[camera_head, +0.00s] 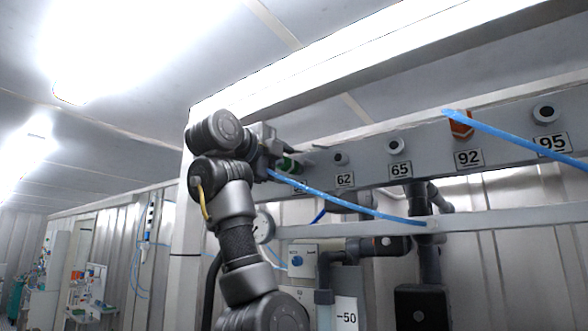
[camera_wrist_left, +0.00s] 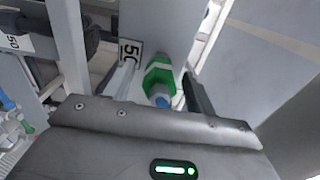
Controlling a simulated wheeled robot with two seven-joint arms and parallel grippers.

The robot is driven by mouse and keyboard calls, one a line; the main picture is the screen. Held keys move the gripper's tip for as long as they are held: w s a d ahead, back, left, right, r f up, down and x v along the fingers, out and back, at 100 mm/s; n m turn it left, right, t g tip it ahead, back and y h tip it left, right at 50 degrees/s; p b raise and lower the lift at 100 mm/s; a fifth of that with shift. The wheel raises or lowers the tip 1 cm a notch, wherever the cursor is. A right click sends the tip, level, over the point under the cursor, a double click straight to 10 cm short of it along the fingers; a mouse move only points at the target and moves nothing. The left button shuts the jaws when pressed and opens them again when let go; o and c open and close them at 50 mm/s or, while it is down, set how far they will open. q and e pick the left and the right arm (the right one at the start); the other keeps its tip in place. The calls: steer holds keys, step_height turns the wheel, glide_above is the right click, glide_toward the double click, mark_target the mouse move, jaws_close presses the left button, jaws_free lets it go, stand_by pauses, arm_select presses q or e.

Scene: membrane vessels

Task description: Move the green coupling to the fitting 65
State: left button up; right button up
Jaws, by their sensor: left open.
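The green coupling (camera_head: 287,163) sits at the left end of the grey panel, with a blue hose running from it down to the right. In the left wrist view the green coupling (camera_wrist_left: 159,75) lies between the fingers, its blue hose end towards the palm. My left gripper (camera_head: 275,156) is open at the coupling, one finger on each side; contact cannot be told. In the head view my wrist partly hides it. Fitting 65 (camera_head: 395,147) is a bare round port above its label, right of fitting 62 (camera_head: 340,158). My right gripper is out of view.
An orange coupling (camera_head: 461,125) with a blue hose is on fitting 92; the hose slants across the panel's right side. Fitting 95 (camera_head: 545,113) is bare. A lower rail (camera_head: 480,220), dark pipes and a gauge (camera_head: 263,226) lie below the panel.

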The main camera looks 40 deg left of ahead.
arm_select(q)
steer(key=shift+c, duration=0.3)
jaws_close()
steer(key=shift+f+b, duration=0.15)
steer(key=shift+b, duration=0.15)
steer(key=shift+s+b, duration=0.4)
steer(key=shift+s, duration=0.95)
steer(key=shift+s+b, duration=0.1)
steer(key=shift+b, duration=0.2)
steer(key=shift+s+r+b, duration=0.2)
steer(key=shift+s+b, duration=0.5)
steer(key=shift+s, duration=0.9)
steer(key=shift+w, duration=0.1)
